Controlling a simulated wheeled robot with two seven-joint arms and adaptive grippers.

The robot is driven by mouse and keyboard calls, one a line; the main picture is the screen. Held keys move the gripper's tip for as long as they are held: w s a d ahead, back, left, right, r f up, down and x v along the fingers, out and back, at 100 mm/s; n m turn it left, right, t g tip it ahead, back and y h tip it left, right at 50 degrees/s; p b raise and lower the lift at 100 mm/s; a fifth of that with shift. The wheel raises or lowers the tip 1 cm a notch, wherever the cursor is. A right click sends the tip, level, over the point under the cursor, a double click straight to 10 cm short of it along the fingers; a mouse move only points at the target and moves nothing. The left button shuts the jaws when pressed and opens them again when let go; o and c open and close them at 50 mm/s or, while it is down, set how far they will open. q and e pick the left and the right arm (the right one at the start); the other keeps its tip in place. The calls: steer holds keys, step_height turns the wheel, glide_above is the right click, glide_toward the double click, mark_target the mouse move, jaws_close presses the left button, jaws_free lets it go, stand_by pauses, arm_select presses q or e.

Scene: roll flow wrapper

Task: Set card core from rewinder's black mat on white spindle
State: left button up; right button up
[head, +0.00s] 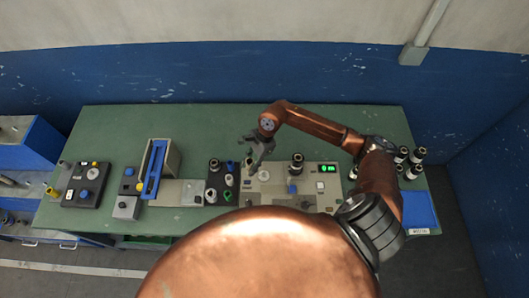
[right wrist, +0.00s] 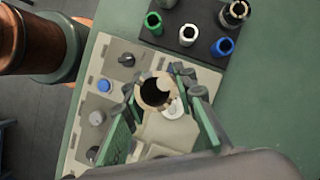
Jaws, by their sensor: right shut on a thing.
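My right gripper (head: 256,163) hangs over the left part of the beige rewinder panel. In the right wrist view its green-padded fingers (right wrist: 160,98) are shut on the tan card core (right wrist: 143,94), a short ring seen from above with a dark opening. A white round part (right wrist: 176,108), which looks like the white spindle, shows just beside and below the core. I cannot tell whether the core touches it. The black mat (head: 221,179) lies left of the panel. In the wrist view it carries green, white, blue and dark-tan cores. My left gripper is not in view.
The beige panel has a blue knob (head: 292,189), a dark upright roll (head: 297,160) and a green display (head: 328,169). Several dark rolls (head: 402,155) stand at the right. A blue-framed machine (head: 153,168) is left of the mat. The back of the green table (head: 200,125) is clear.

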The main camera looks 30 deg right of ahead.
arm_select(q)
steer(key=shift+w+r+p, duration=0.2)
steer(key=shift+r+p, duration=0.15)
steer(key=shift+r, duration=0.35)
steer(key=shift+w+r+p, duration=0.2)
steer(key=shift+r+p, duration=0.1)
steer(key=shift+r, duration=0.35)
arm_select(e)
steer(key=shift+d+f+m+t+h, duration=0.25)
steer(key=shift+d+f+m+t, duration=0.5)
steer(key=shift+m, duration=0.9)
steer(key=shift+d+f+m+t+h, duration=0.35)
steer(key=shift+d+f+m, duration=0.5)
steer(key=shift+d+m, duration=0.65)
steer(key=shift+d+f+m+t+h, duration=0.2)
steer(key=shift+d+f+m+t, duration=0.55)
steer(key=shift+m, duration=1)
steer(key=shift+d, duration=0.15)
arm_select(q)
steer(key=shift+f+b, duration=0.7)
arm_select(e)
steer(key=shift+f, duration=0.55)
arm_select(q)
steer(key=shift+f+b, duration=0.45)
arm_select(e)
steer(key=shift+f, duration=0.45)
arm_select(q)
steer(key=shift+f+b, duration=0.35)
arm_select(e)
steer(key=shift+f, duration=0.4)
